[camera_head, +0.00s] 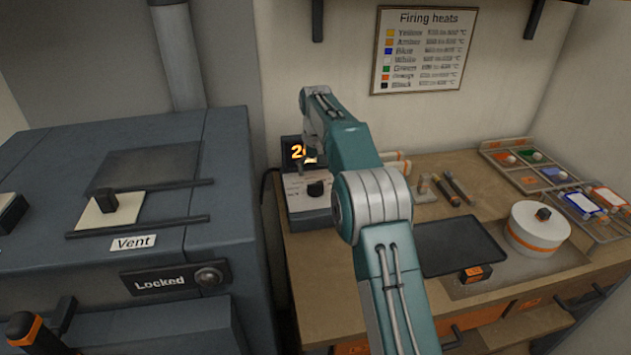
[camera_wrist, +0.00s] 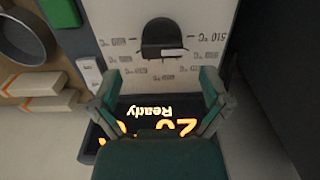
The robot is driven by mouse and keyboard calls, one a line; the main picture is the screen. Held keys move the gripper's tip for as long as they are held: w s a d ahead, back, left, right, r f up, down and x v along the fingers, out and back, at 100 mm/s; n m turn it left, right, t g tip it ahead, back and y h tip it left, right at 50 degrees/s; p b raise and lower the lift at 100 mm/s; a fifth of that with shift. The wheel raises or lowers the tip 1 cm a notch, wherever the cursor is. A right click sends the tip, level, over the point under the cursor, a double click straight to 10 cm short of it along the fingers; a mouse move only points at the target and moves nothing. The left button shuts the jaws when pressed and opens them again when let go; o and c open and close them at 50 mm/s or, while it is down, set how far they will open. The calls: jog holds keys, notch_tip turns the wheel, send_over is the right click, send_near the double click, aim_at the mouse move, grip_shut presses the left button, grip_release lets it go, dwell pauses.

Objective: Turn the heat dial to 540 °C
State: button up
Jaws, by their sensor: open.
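The heat dial (camera_head: 316,189) is a dark knob on the pale face of the controller box (camera_head: 296,190), left of my arm in the head view. In the wrist view the dial (camera_wrist: 162,40) appears upside down, with printed marks around it; one at the right reads 510 °C, the others are too blurred to read. The display (camera_wrist: 150,122) glows orange with "Ready" and digits that look like 20, partly covered by my gripper. My gripper (camera_wrist: 161,88) is open and empty. Its fingers are over the controller, apart from the dial in the picture.
The blue-grey kiln (camera_head: 130,200), labelled Locked and Vent, stands left of the bench (camera_head: 310,270). A Firing heats chart (camera_head: 423,48) hangs on the wall. A dark tray (camera_head: 460,245), a white round pot (camera_head: 537,230) and tools lie right of my arm.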

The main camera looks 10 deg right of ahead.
aim_at(314, 182)
notch_tip(314, 182, down, 3)
jog(key=shift+r, duration=0.2)
jog(key=shift+a+f, duration=0.2)
jog(key=shift+f, duration=0.3)
jog(key=shift+d, duration=0.1)
jog(key=c, duration=1.2)
jog(key=shift+o, duration=0.2)
jog(key=shift+f+m, duration=0.2)
jog(key=shift+m, duration=2.7)
jog(key=o, duration=1.2)
jog(key=shift+c, duration=0.2)
jog(key=shift+r, duration=0.15)
